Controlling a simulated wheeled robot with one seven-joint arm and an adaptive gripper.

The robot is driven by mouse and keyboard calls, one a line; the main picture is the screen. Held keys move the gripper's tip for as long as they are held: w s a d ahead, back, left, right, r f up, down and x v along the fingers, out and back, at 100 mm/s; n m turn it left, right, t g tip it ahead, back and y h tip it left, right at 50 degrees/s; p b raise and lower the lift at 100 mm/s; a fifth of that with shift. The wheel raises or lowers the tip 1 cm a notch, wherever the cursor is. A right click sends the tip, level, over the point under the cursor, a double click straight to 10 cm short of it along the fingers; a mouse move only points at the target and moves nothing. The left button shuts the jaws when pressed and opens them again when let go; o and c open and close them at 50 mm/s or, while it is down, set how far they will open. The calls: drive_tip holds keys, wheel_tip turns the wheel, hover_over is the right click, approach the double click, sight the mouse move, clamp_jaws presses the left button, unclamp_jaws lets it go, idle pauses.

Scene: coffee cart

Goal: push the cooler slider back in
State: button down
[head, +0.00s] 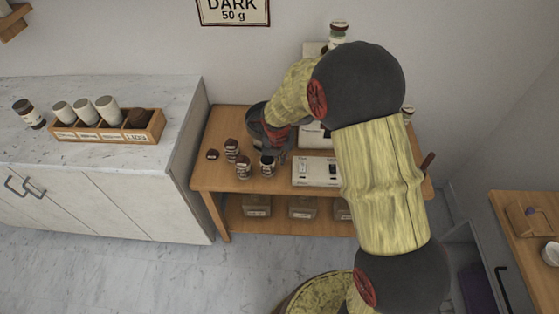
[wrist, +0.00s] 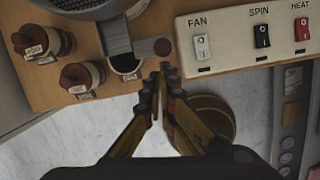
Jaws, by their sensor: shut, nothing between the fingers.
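The cooler (wrist: 65,5) is a dark round pan with a mesh floor, cut off by the top edge of the wrist view. In the head view the cooler (head: 254,122) is partly hidden behind my arm. My gripper (wrist: 163,68) is shut and empty. An open jar (wrist: 125,63) stands below the outlet, left of the fingertips.
A white panel (wrist: 250,35) with FAN, SPIN and HEAT switches lies right of the fingertips. Two lidded, labelled jars (wrist: 82,78) (wrist: 42,42) stand left on the wooden table (head: 225,180). Open floor lies in front of the table.

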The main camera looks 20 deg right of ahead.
drive_tip(key=shift+w, duration=0.1)
drive_tip(key=w+p, duration=0.1)
drive_tip(key=p, duration=0.1)
drive_tip(key=w+d+p, duration=0.1)
drive_tip(key=w+p, duration=0.1)
drive_tip(key=shift+w+d+r, duration=0.1)
drive_tip(key=shift+w+r, duration=0.1)
drive_tip(key=shift+w, duration=0.05)
drive_tip(key=shift+w+d+f+p, duration=0.15)
drive_tip(key=shift+w+d+p, duration=0.05)
drive_tip(key=shift+w+p, duration=0.3)
